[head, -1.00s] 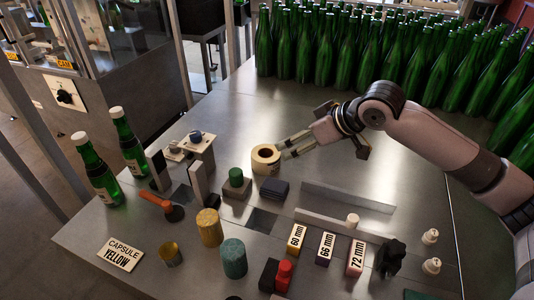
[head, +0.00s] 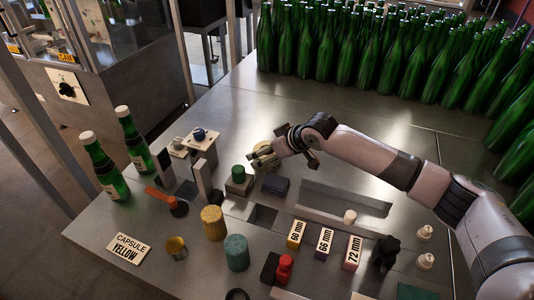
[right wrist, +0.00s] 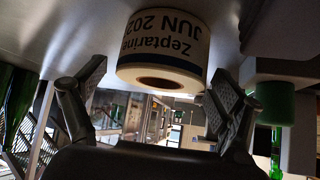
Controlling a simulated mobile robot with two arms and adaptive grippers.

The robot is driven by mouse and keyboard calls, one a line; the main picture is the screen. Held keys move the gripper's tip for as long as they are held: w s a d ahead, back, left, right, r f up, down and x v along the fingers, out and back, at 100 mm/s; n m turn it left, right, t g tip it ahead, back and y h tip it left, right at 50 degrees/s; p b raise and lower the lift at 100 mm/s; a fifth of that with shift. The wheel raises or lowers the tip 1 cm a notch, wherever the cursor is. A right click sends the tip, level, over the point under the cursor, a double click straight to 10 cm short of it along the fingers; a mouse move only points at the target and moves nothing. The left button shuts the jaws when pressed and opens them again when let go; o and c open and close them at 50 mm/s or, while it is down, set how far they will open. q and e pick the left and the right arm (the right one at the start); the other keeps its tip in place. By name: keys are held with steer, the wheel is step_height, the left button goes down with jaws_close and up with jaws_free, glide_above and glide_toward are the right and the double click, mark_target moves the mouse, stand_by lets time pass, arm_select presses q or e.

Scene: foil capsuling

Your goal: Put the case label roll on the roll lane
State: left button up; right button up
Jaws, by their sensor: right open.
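The case label roll (head: 262,146), cream with a brown core, stands on the steel table and is partly hidden by my right gripper (head: 263,158) in the head view. In the right wrist view the roll (right wrist: 165,45) shows printed text on its side and lies between the two spread fingers of the right gripper (right wrist: 158,82), with gaps to both. The right gripper is open. A long metal channel (head: 345,196) to the right of the roll may be the roll lane; I cannot tell for sure. My left gripper is out of view.
A green knob (head: 238,173) on a block and a dark block (head: 276,185) stand close to the roll. Size blocks, such as the 66 mm one (head: 324,242), line the front. Many green bottles (head: 365,55) fill the back. The table between roll and bottles is clear.

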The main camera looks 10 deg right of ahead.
steer(key=shift+w+a+f, duration=0.15)
steer(key=shift+f, duration=0.1)
steer(key=shift+c, duration=0.4)
steer(key=c, duration=1.4)
steer(key=shift+r, duration=0.15)
